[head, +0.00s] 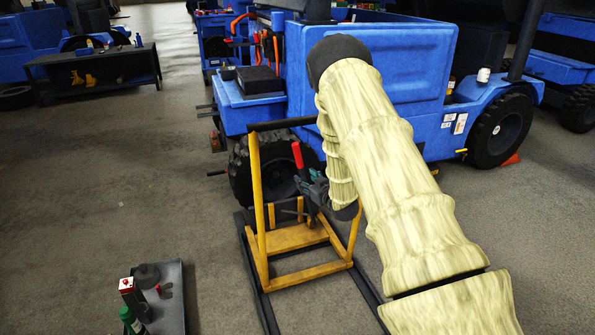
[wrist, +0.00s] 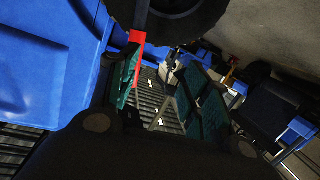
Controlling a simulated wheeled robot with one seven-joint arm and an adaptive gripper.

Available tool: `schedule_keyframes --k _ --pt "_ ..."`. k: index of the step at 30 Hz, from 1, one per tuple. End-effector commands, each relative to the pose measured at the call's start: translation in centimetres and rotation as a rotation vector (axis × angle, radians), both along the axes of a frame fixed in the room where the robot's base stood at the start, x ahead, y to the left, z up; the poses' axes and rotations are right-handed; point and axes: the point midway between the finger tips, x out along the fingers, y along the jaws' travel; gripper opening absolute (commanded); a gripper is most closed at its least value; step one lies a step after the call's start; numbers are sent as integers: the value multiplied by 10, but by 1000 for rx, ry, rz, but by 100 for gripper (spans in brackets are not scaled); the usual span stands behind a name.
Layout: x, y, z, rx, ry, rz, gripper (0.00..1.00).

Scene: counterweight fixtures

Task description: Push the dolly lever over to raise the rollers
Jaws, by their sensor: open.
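The yellow dolly frame (head: 258,205) stands on the floor against the blue vehicle's front wheel, with a black bar across its top. The dolly lever, with a red grip (head: 298,155), stands nearly upright with a slight tilt inside the frame. My gripper (head: 312,188) is just right of and below the red grip, and it is open. In the wrist view the green-padded fingers (wrist: 158,82) are apart with nothing gripped between them. The red grip (wrist: 137,38) shows at the left finger's tip; I cannot tell whether they touch. The lever's lower end and the rollers are hidden.
Dark floor rails (head: 262,300) run under the dolly. The blue vehicle (head: 270,110) stands close behind it. A grey tray (head: 172,300) with bottles sits on the floor at lower left. A black bench (head: 95,72) stands at far left.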

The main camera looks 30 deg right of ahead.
Motion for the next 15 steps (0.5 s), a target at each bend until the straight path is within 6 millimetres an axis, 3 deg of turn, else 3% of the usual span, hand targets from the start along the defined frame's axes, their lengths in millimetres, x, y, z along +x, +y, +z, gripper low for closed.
schedule_keyframes --k 1,6,15 --pt "7 -11 -5 -11 -34 5 48" --pt "20 -32 12 -40 -115 25 48" --pt "33 -43 22 -57 -152 36 48"
